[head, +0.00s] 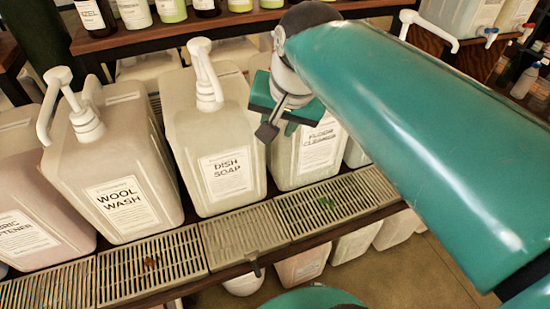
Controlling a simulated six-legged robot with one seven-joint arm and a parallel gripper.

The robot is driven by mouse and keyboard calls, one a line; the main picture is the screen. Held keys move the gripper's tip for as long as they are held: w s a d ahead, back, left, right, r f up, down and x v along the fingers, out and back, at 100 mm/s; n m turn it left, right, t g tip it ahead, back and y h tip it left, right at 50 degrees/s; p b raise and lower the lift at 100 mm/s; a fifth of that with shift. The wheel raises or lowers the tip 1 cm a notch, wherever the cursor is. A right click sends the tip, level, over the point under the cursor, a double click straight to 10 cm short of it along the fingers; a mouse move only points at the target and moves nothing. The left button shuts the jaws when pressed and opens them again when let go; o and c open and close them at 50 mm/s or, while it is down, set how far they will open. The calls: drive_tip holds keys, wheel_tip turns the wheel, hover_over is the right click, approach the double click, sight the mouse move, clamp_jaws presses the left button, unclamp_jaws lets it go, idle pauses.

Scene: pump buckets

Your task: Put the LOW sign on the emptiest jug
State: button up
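Several large translucent pump jugs stand in a row on a shelf: a fabric softener jug (25,185) at far left, a wool wash jug (112,150), a dish soap jug (215,130) and a floor cleaner jug (312,165). Their liquid levels are hard to make out. My gripper (275,125) is in front of the floor cleaner jug's upper part, right of the dish soap jug. A dark square piece shows at its end; I cannot tell whether it is a finger pad or something held. I cannot make out a LOW sign. My arm hides the jugs farther right.
Metal drip grates (240,236) run along the shelf front, with a green spot and a brown spot on them. A small dark piece (256,269) hangs at the shelf edge. Bottles (95,17) stand on an upper shelf behind. More jugs (302,265) are below.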

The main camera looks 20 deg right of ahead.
drive_tip(key=s+a+f+n, duration=0.1)
drive_tip(key=s+f+n, duration=0.5)
drive_tip(key=f, duration=0.2)
drive_tip(key=shift+s+a+t, duration=0.35)
drive_tip(key=shift+t, duration=0.05)
